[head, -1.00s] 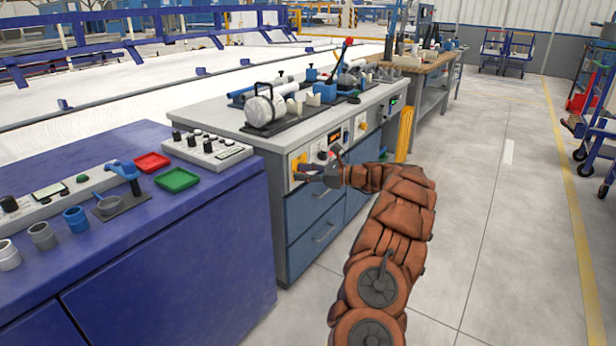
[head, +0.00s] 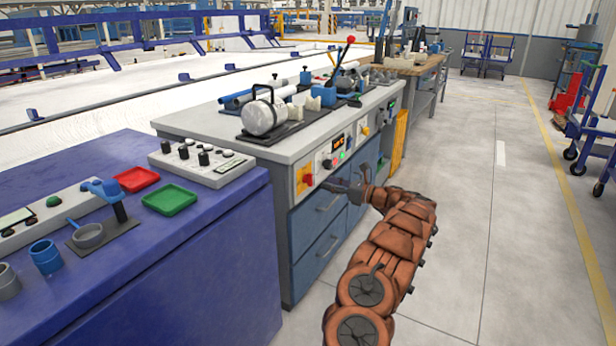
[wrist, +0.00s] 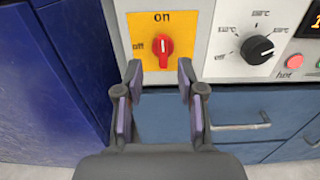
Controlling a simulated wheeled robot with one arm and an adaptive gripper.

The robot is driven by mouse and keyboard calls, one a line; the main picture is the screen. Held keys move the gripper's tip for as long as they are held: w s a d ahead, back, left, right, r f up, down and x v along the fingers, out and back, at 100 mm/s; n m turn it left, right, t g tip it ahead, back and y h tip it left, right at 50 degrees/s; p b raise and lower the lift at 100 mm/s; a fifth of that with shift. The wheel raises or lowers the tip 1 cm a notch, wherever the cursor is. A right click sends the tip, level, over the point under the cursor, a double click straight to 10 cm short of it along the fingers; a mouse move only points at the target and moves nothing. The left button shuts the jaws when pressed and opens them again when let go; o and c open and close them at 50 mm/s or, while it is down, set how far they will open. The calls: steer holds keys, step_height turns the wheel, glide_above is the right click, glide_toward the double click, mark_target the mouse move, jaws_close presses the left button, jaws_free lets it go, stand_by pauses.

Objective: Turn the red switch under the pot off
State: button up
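The red switch (wrist: 162,47) sits on a yellow plate (wrist: 186,22) in the wrist view. Its knob stands upright, towards the "on" label at the top; "off" is at the left. In the head view the switch (head: 307,180) is on the workbench's front panel, below a silver pot-like vessel (head: 264,117) with a black handle. My gripper (wrist: 160,76) is open and empty, its two fingers below the knob and spread to either side, apart from it. In the head view my gripper (head: 330,187) is just right of and below the switch.
A black temperature dial (wrist: 257,49) and a red button (wrist: 295,61) lie right of the switch. Blue drawers (head: 318,213) are below the panel. A blue cabinet (head: 180,255) stands close on the left.

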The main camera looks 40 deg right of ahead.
mark_target(309, 180)
steer(key=b+x, duration=0.1)
steer(key=x, duration=0.6)
steer(key=shift+d, duration=0.2)
jaws_close()
